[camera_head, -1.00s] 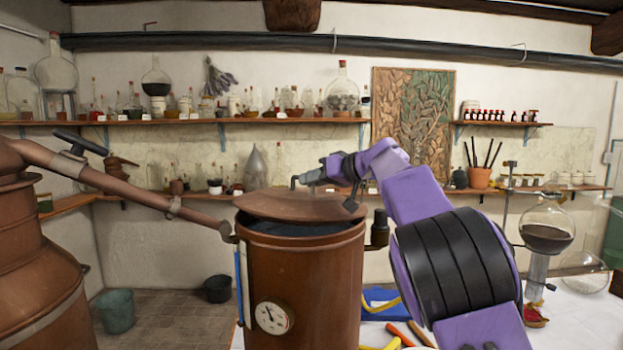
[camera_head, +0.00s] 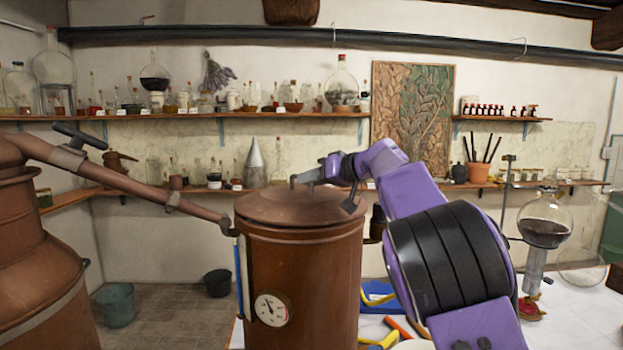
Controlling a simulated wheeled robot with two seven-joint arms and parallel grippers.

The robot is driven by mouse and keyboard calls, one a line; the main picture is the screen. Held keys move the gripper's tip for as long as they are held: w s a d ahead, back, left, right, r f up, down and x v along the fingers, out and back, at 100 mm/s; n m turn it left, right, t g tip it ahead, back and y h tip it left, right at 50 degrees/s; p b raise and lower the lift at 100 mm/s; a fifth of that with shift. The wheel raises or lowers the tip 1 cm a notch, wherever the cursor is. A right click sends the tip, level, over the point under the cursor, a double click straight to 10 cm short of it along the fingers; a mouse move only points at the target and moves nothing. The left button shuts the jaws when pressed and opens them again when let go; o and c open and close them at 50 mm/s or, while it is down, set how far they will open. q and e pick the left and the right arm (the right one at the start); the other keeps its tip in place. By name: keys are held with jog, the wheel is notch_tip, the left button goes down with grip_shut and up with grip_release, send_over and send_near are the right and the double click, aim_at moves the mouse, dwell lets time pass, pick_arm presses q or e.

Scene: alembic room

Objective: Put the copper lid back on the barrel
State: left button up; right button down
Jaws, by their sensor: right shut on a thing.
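The copper barrel (camera_head: 325,282) stands upright in the middle, with a round dial gauge (camera_head: 272,308) on its front. The copper lid (camera_head: 270,208) sits over the barrel's mouth and looks level, with no gap seen at the front rim. My right gripper (camera_head: 298,181) comes in from the right above the lid and is shut on the lid's handle at the top. The far side of the lid's rim is hidden. My left gripper is not in view.
A copper still (camera_head: 40,270) stands at the left, and its long pipe (camera_head: 130,188) runs down to the barrel's upper left side. A white table (camera_head: 570,315) with tools and a round flask (camera_head: 545,228) lies to the right. Shelves of bottles line the back wall.

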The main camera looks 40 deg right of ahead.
jog(key=shift+f, duration=0.15)
dwell(0.3)
jog(key=c, duration=1)
grip_release()
jog(key=shift+d, duration=0.15)
jog(key=shift+f, duration=0.15)
jog(key=shift+s+d, duration=0.1)
jog(key=shift+s, duration=0.25)
jog(key=b+v, duration=0.3)
jog(key=v, duration=0.6)
jog(key=shift+s+d+r, duration=0.2)
jog(key=shift+s, duration=0.2)
jog(key=shift+w+a, duration=0.1)
jog(key=shift+w, duration=0.05)
